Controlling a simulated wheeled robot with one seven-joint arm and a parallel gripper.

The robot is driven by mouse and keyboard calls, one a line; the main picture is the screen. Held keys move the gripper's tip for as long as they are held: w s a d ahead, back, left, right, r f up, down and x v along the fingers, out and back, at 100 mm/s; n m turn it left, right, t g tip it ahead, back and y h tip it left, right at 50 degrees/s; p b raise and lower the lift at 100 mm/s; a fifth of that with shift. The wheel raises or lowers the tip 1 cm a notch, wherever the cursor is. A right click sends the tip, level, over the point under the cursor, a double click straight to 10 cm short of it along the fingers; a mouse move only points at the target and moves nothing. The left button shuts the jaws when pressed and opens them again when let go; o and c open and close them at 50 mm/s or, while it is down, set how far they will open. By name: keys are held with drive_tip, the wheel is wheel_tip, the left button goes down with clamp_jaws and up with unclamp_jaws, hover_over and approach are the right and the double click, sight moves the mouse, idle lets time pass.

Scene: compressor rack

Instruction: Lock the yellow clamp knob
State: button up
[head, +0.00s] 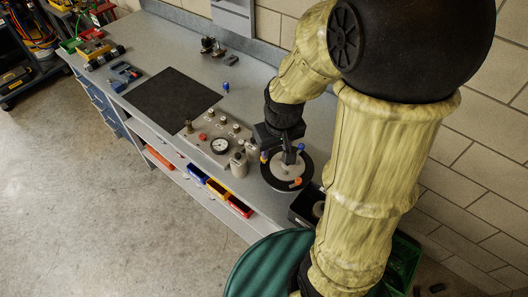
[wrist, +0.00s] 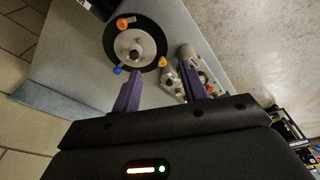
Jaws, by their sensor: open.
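The round clamp fixture has a black rim and a pale metal centre; it shows in the head view (head: 283,181) and the wrist view (wrist: 148,27). The small yellow knob (wrist: 162,62) sits at its edge and also shows in the head view (head: 264,158). An orange knob (wrist: 124,23) and a blue knob (wrist: 118,70) sit elsewhere on the edge. My gripper (wrist: 164,71) is open, with one purple finger on each side of the yellow knob in the wrist picture. I cannot tell whether a finger touches it. My arm partly covers the fixture in the head view.
A grey panel with a gauge (head: 219,146) and a metal cylinder (head: 239,164) stand close left of the fixture. A black box (head: 302,212) is at its right. Coloured bins (head: 216,188) sit below the bench edge. The black mat (head: 172,99) is clear.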

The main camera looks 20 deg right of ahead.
drive_tip(key=w+n+g+p, duration=0.2)
drive_tip(key=w+n, duration=0.2)
drive_tip(key=w, duration=0.7)
drive_tip(key=shift+r+n+p, duration=0.35)
drive_tip(key=shift+r+n, duration=0.05)
drive_tip(key=shift+s+f, duration=0.1)
drive_tip(key=shift+f, duration=0.05)
wheel_tip(320, 180, down, 17)
drive_tip(key=p, duration=0.3)
drive_tip(key=shift+f+p, duration=0.1)
drive_tip(key=shift+p, duration=0.3)
clamp_jaws()
